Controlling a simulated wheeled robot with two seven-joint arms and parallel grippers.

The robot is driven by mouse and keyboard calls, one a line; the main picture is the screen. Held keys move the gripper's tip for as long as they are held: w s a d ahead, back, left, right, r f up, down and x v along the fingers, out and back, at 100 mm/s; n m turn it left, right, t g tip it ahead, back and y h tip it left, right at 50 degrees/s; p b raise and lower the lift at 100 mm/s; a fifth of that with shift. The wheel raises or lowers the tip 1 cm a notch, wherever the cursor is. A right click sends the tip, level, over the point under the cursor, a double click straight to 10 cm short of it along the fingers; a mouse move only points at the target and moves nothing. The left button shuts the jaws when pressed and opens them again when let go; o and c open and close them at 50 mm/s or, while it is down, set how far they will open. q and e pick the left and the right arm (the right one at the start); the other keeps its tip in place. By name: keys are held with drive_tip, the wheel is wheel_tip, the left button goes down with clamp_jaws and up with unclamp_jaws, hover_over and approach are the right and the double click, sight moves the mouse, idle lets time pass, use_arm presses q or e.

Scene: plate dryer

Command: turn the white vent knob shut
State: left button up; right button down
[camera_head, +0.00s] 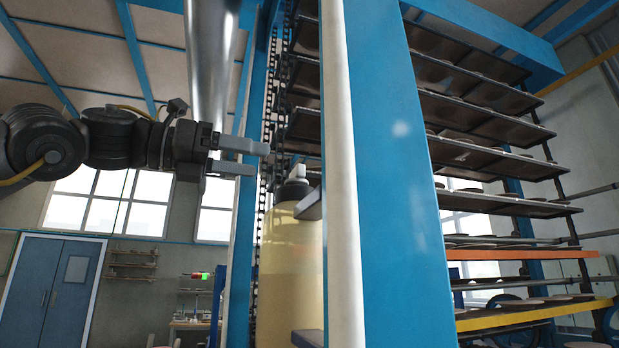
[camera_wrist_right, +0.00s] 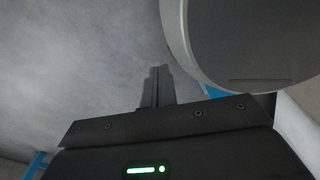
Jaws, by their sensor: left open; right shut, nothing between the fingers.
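The white vent knob (camera_head: 298,172) sits on the dark cap (camera_head: 291,189) of a tall pale-yellow tank (camera_head: 286,260) in the head view. My left gripper (camera_head: 262,159) comes in from the left, just left of the knob and slightly above it. Its two grey fingers are apart with nothing between them, and they point toward the knob without visibly touching it. My right gripper (camera_wrist_right: 157,84) shows in the right wrist view with its fingers together and empty. The knob does not show in that view.
A blue post (camera_head: 395,180) and a white pipe (camera_head: 342,170) stand right of the tank and hide part of it. A dark chain (camera_head: 281,90) runs behind the knob. Plate racks (camera_head: 480,130) fill the right. A large round grey part (camera_wrist_right: 250,45) is near the right gripper.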

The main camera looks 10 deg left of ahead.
sight(291, 176)
use_arm(q)
drive_tip(key=w+d+p, duration=0.1)
drive_tip(key=w, duration=0.1)
drive_tip(key=w+d, duration=0.2)
drive_tip(key=shift+f+p, duration=0.1)
drive_tip(key=shift+p, duration=0.25)
drive_tip(key=w+d, duration=0.1)
drive_tip(key=w+d+p, duration=0.1)
drive_tip(key=w, duration=0.1)
drive_tip(key=shift+d+f, duration=0.15)
drive_tip(key=shift+d, duration=0.15)
drive_tip(key=shift+d+p, duration=0.5)
drive_tip(key=shift+d, duration=0.65)
drive_tip(key=shift+w+d, duration=0.15)
drive_tip(key=shift+w, duration=0.5)
drive_tip(key=shift+s, duration=0.25)
drive_tip(key=c, duration=1)
drive_tip(key=shift+m+g+h+p, duration=0.3)
drive_tip(key=shift+m+g+p, duration=0.1)
drive_tip(key=shift+g, duration=0.3)
use_arm(e)
drive_tip(key=r, duration=0.4)
drive_tip(key=shift+w+r, duration=0.25)
drive_tip(key=shift+r, duration=0.05)
use_arm(q)
drive_tip(key=shift+d, duration=0.1)
